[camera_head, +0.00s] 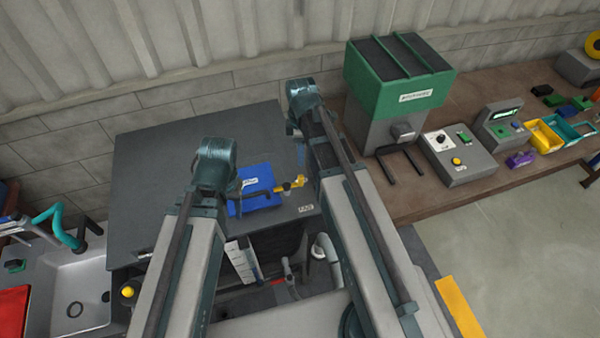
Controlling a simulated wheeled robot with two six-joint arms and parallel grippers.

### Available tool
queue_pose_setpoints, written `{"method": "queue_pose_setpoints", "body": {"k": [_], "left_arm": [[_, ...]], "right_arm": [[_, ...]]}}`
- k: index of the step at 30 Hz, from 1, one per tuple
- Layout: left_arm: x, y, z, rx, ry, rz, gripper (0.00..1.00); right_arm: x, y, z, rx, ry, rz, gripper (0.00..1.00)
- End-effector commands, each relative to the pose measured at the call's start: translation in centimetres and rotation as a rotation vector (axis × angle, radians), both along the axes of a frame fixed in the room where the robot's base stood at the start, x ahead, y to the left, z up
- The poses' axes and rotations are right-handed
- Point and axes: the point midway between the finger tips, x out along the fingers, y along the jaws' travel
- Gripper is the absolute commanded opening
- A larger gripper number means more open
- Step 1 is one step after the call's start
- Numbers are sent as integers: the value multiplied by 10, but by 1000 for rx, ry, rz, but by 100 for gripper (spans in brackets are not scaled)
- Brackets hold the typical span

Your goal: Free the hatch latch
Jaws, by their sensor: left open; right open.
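A blue hatch panel (262,172) with a white label lies on the dark grey cabinet top (150,165). A dark bar crosses the panel, and a yellow latch-like piece (291,186) sits at its right end; I cannot tell its exact position. My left gripper (236,189) is open by the panel's left side, partly hidden behind my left wrist. My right gripper (293,128) is open above the cabinet's right side, beyond the panel, and mostly hidden by my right arm. Neither visibly holds anything.
A green-topped grey machine (398,85) with a black handle stands right on the brown bench (470,105). Grey control boxes (458,157) and a yellow bin (543,137) are further right. A sink (80,295) is at the lower left. The cabinet's left top is clear.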

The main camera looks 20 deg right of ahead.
Motion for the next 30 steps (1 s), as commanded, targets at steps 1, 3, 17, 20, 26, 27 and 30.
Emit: {"method": "queue_pose_setpoints", "body": {"k": [1,3,17,20,26,27,30], "left_arm": [[0,0,-2,0,0,0,50],[0,0,-5,0,0,0,50],[0,0,-55,0,-2,1,50],[1,0,-69,0,-2,-1,50],[1,0,-96,1,-2,-8,50],[1,0,-102,1,-2,-9,50],[1,0,-115,2,-2,-12,50]], "right_arm": [[0,0,-2,0,0,0,56],[0,0,-5,0,0,-1,56],[0,0,-55,0,0,-2,56],[0,0,-69,0,0,-2,56],[0,1,-96,0,0,-2,56],[0,0,-102,0,0,-2,56],[0,0,-115,0,0,-2,56]]}}
